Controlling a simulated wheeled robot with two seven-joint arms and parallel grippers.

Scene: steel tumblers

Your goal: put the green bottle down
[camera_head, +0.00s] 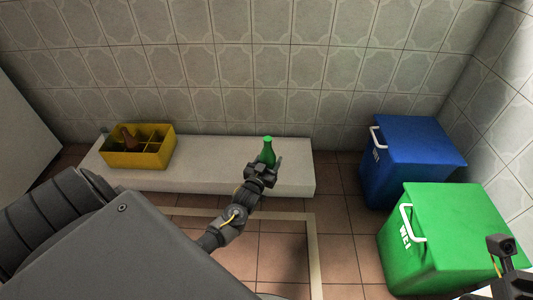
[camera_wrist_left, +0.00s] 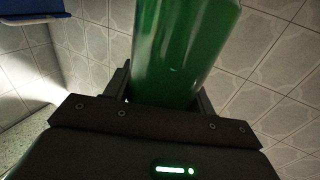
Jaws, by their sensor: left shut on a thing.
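The green bottle (camera_head: 267,151) is upright, neck up, in front of the tiled wall and over the right part of the low white bench (camera_head: 215,178). My left gripper (camera_head: 263,172) is shut around its lower part. In the left wrist view the green bottle (camera_wrist_left: 183,45) stands large between the two fingers of the left gripper (camera_wrist_left: 163,88). The bottle's base is hidden by the gripper, so I cannot tell whether it touches the bench. Part of my right arm and gripper (camera_head: 503,262) shows at the bottom right corner; its jaws cannot be made out.
A yellow crate (camera_head: 133,161) with compartments and a brown bottle (camera_head: 128,137) in it stands at the bench's left end. A blue bin (camera_head: 412,160) and a green bin (camera_head: 452,240) stand at the right. The bench between crate and bottle is clear.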

